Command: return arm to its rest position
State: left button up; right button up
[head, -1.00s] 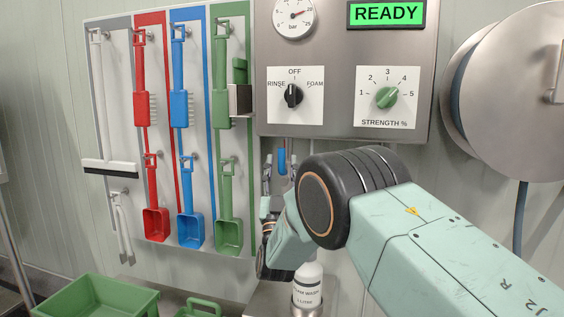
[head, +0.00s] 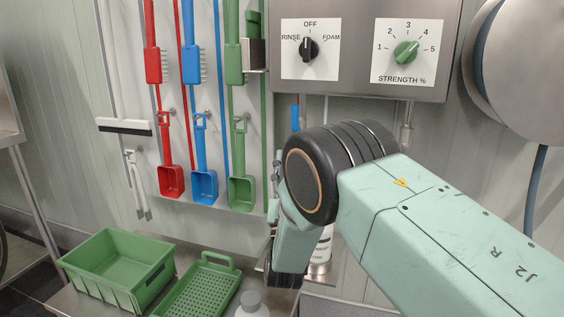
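My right arm (head: 430,215) comes in from the right and reaches across the front of the panel's lower edge. Its forearm points down toward the counter. My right gripper (head: 276,178) shows only as a few grey pieces beside the forearm, in front of the wall by the green scoop. Most of it is hidden behind my arm, so I cannot tell whether it is open or holds anything. My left gripper is not in view.
The steel control panel (head: 356,81) has a black selector (head: 308,48) at OFF and a green strength knob (head: 405,51). Below are a green crate (head: 122,258), a green perforated tray (head: 205,283) and a white bottle (head: 320,246), partly behind my arm. Coloured tools hang at left.

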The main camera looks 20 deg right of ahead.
notch_tip(320, 180, down, 17)
jog(key=n+g+y, duration=0.4)
jog(key=g+y, duration=0.2)
jog(key=y, duration=0.2)
jog(key=s+d+f+g+y+p, duration=0.1)
jog(key=s+f+g+y+p, duration=0.1)
jog(key=s+f+g, duration=0.75)
jog(key=s+f+g+p, duration=0.2)
jog(key=s+f+g, duration=0.1)
jog(key=s, duration=1.5)
jog(key=s+f+g+y+p, duration=0.1)
jog(key=s+f+g, duration=0.3)
jog(key=s, duration=1.4)
jog(key=shift+s+d+n+g+p, duration=0.2)
jog(key=shift+d+n+g+p, duration=0.15)
jog(key=shift+g+p, duration=0.5)
